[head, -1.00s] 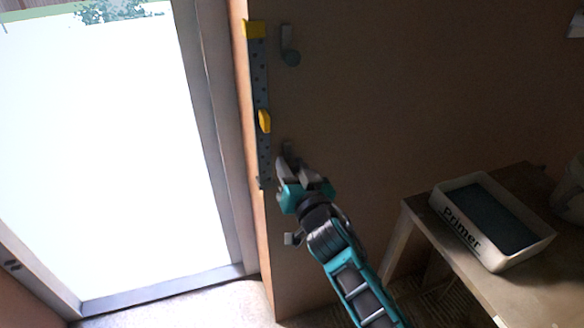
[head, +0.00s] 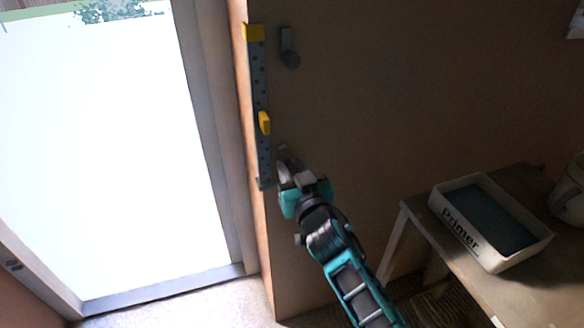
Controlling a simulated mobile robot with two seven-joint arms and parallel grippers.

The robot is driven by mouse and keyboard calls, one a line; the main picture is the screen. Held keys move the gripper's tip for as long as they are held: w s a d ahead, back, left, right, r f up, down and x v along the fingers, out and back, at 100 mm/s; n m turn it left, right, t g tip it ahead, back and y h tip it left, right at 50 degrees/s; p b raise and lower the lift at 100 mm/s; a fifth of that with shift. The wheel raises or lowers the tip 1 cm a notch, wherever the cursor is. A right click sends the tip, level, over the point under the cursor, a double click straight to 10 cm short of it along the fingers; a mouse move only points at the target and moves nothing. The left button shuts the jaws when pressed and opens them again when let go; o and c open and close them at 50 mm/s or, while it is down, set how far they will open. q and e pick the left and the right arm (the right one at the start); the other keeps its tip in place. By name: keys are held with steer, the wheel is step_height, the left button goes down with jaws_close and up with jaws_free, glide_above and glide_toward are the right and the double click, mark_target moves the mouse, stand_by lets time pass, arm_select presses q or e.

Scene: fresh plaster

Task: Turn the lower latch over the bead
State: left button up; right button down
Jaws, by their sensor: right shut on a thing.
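The bead is a grey perforated strip (head: 260,85) standing upright along the wall corner, with a yellow cap at its top and a yellow clip (head: 264,123) partway down. The upper latch (head: 289,48) is grey and hangs on the wall to the right of the bead, apart from it. The lower latch (head: 283,152) shows only as a small grey piece beside the bead's lower part; my fingers hide most of it. My right gripper (head: 288,172) is shut on the lower latch, close to the right of the bead's lower end. My left gripper is not in view.
A wooden table (head: 515,285) stands at the right with a white Primer tray (head: 480,255) on it and a pale bucket (head: 570,195) behind. A bright door opening (head: 110,170) lies left of the corner. The wall (head: 400,90) right of the bead is mostly bare.

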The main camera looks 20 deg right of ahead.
steer(key=shift+n, duration=0.9)
steer(key=n+p, duration=0.1)
steer(key=n, duration=0.3)
steer(key=shift+n, duration=0.3)
steer(key=n, duration=0.4)
steer(key=shift+n, duration=0.3)
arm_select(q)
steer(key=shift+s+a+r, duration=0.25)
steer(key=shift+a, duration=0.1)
arm_select(e)
steer(key=shift+r+n, duration=0.1)
steer(key=shift+n, duration=1.8)
steer(key=c, duration=0.9)
jaws_free()
steer(key=shift+o, duration=0.2)
arm_select(q)
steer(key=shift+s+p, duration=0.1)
steer(key=shift+p, duration=0.2)
arm_select(e)
steer(key=shift+s, duration=0.1)
